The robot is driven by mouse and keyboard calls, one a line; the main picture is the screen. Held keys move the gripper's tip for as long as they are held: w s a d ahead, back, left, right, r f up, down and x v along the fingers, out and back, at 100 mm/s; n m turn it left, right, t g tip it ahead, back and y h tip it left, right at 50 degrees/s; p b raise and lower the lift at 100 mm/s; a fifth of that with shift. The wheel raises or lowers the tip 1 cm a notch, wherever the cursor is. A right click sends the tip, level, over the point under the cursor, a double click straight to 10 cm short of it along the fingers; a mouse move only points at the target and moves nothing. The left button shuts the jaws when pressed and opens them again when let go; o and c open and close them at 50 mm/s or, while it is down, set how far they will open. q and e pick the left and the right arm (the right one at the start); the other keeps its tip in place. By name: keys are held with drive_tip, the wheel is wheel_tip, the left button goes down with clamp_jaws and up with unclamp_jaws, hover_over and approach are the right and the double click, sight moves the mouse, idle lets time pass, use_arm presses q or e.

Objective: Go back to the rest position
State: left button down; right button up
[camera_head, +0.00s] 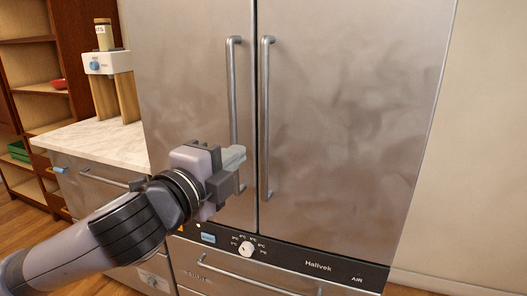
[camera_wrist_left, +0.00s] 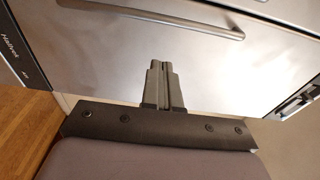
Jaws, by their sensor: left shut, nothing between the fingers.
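My left gripper (camera_head: 236,158) is raised in front of the steel fridge (camera_head: 345,110), near the lower part of its left door handle (camera_head: 233,90). In the head view it overlaps that handle; I cannot tell whether it touches. In the left wrist view my left gripper (camera_wrist_left: 160,68) has its two fingers together with nothing between them. My right gripper is in neither view.
The right fridge door handle (camera_head: 267,115) stands beside the left one; both doors look shut. A control strip with a white knob (camera_head: 246,248) runs below them, above a drawer handle (camera_head: 255,280). A pale counter (camera_head: 95,142) with a dispenser (camera_head: 108,63) is at left. Wooden floor (camera_head: 25,240) shows at left.

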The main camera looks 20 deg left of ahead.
use_arm(q)
wheel_tip(320, 180, down, 22)
drive_tip(key=s+d+n+g+h+p, duration=0.1)
drive_tip(key=d+n+g+h+p, duration=0.2)
drive_tip(key=n, duration=0.6)
drive_tip(key=s+a+f+n+g+y+p, duration=0.2)
drive_tip(key=s+f+n, duration=0.6)
drive_tip(key=s+f, duration=0.9)
wheel_tip(320, 180, down, 2)
drive_tip(key=shift+a+f+g+y, duration=0.15)
drive_tip(key=shift+a+g+y, duration=0.65)
drive_tip(key=shift+g, duration=0.4)
drive_tip(key=c, duration=1.8)
unclamp_jaws()
